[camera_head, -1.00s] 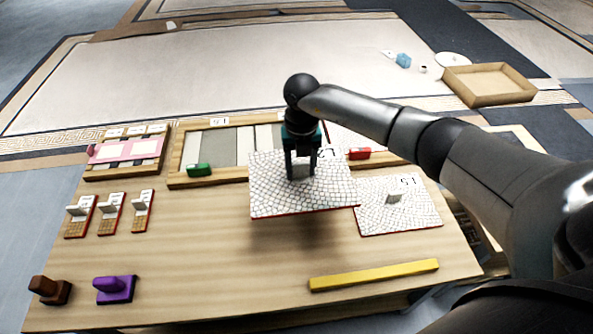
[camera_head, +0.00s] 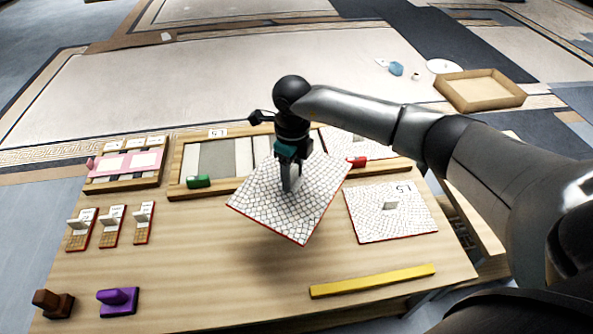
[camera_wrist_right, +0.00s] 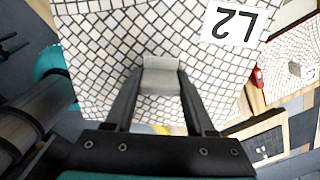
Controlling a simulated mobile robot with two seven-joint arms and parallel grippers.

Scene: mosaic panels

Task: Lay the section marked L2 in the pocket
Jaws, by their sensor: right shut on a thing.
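The section marked L2 (camera_head: 265,205) is a white cracked-tile mosaic panel with a red edge. My right gripper (camera_head: 291,180) is shut on its grey knob (camera_wrist_right: 161,74) and holds it above the table, turned askew to the tray. The L2 label (camera_wrist_right: 234,25) shows clearly in the right wrist view. The wooden tray (camera_head: 176,168) behind it has a grey and pale striped floor (camera_head: 218,160) open at the left and middle. A mosaic section (camera_head: 342,142) lies at its right end. The held section and my gripper hide part of the tray. My left gripper is not in view.
Another mosaic section (camera_head: 372,221) with a knob lies at the right. A green block (camera_head: 198,182) and red block (camera_head: 357,162) sit at the tray's front edge. A yellow bar (camera_head: 373,281), purple tool (camera_head: 118,302) and brown tool (camera_head: 54,304) lie in front.

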